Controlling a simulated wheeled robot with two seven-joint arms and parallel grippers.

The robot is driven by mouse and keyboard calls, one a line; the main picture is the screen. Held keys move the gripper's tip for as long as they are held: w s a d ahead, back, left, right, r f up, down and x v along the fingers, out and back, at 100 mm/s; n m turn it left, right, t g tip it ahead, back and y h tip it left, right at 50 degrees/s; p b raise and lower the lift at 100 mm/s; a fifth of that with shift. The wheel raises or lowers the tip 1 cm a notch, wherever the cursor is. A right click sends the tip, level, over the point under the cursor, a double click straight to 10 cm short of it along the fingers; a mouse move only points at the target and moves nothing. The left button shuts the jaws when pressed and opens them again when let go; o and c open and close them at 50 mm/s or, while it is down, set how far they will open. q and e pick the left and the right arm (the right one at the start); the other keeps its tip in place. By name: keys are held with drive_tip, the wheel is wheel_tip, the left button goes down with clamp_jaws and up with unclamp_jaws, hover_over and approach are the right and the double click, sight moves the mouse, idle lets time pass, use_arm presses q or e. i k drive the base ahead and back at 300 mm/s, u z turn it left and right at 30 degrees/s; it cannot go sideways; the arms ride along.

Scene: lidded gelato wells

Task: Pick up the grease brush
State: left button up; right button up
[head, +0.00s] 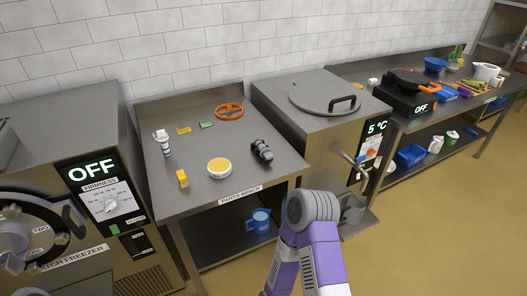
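I cannot single out a grease brush with certainty in the head view. The parts bench (235,195) holds several small items. A white and dark upright piece (163,143) stands at its left, and a dark grey ribbed piece (262,150) lies at its right. A round tub with a yellow top (219,167) and a yellow block (182,178) are near the front. A small yellow piece (183,129), a green piece (206,124) and an orange ring (229,112) lie at the back. Neither of my grippers shows; only a purple and grey link of my arm rises at bottom centre.
The batch freezer (85,140), reading OFF, stands left of the bench. A steel cabinet with a round lid (315,90), reading 5 °C, stands right. A blue jug (260,220) sits on the lower shelf. A cluttered counter is at far right; the floor (430,240) is clear.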

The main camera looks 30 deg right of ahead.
sight(183, 180)
drive_tip(key=z, duration=1.2)
drive_tip(key=i, duration=0.75)
drive_tip(key=u, duration=0.85)
